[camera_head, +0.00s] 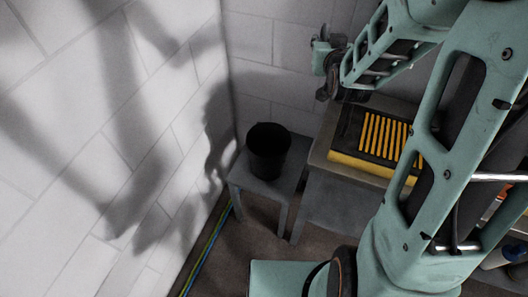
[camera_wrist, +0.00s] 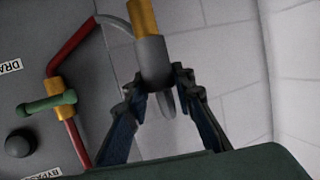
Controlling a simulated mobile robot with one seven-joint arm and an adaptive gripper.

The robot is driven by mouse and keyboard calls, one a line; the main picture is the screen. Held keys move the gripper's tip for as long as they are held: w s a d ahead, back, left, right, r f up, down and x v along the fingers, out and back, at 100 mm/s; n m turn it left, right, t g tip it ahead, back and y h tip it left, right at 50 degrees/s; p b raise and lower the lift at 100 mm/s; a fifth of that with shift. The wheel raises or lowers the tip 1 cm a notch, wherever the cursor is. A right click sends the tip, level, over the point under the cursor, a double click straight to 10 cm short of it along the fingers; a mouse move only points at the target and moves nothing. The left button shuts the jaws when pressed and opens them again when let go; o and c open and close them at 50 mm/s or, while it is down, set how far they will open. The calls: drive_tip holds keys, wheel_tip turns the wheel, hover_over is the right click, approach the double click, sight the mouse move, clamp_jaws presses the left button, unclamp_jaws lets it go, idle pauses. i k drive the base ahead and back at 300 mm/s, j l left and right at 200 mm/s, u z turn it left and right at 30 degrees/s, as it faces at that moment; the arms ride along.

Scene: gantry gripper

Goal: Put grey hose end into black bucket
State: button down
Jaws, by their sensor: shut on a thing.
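The black bucket (camera_head: 268,161) stands upright on a small grey stool near the wall corner in the head view. In the wrist view, my gripper (camera_wrist: 160,82) is shut on the grey hose end (camera_wrist: 152,58), a grey cylinder below a brass-coloured section (camera_wrist: 144,17). A grey tip shows between the fingers. In the head view I cannot make out the fingers or the hose end, and my arm fills the right side.
The grey stool (camera_head: 260,186) stands beside a table carrying a yellow-and-black slatted box (camera_head: 382,137). Blue, green and yellow lines run along the wall's foot. The wrist view shows a labelled panel with red pipe (camera_wrist: 69,47), green valve handle (camera_wrist: 47,104) and black knob (camera_wrist: 20,144).

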sight(272, 156)
drive_tip(key=j+z, duration=0.1)
drive_tip(key=j, duration=1.55)
